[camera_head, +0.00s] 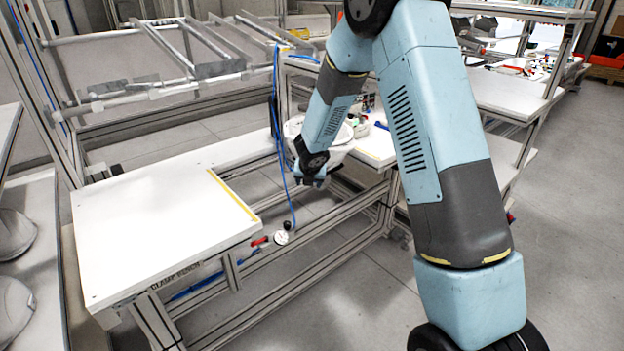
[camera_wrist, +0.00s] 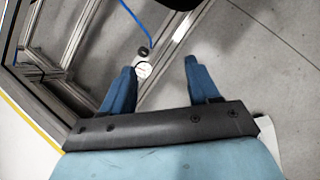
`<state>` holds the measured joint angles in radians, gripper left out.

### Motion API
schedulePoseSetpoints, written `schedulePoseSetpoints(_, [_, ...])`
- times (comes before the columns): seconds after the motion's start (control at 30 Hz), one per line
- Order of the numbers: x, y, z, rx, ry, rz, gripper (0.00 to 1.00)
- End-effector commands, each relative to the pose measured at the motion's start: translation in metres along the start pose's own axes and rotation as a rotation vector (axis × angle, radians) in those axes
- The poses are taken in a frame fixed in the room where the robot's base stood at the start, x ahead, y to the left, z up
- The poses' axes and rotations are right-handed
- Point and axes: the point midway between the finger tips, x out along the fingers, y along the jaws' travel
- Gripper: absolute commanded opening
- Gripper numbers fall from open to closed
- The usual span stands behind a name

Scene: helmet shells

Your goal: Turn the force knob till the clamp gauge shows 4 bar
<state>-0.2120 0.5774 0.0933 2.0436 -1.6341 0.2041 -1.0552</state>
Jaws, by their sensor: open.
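The clamp gauge (camera_head: 281,237) is a small white round dial low at the front edge of the clamp bench. A small black round part (camera_head: 287,225), which looks like the force knob, sits just above it. In the wrist view the gauge (camera_wrist: 143,70) and the knob (camera_wrist: 143,51) show between and beyond my fingers, closer to the left one. My gripper (camera_head: 318,184) is open and empty, above and to the right of the gauge, apart from it. It also shows in the wrist view (camera_wrist: 160,64). The dial is too small to read.
A blue hose (camera_head: 281,160) hangs down to the knob. A red part (camera_head: 260,241) sits left of the gauge. The white bench top (camera_head: 150,220) with a yellow edge strip is bare. A white helmet shell (camera_head: 340,143) is partly behind my arm. Metal rails (camera_head: 330,225) run below.

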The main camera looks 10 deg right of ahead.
Motion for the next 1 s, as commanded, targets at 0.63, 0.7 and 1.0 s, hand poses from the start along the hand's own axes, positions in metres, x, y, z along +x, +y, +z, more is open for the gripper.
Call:
schedulePoseSetpoints(0.63, [-0.019, -0.005, 0.01, 0.084, -0.026, -0.015, 0.6])
schedulePoseSetpoints(0.7, [-0.022, -0.006, 0.012, 0.094, -0.03, -0.017, 0.6])
schedulePoseSetpoints(1.0, [-0.093, -0.042, 0.047, 0.413, -0.125, -0.067, 0.6])
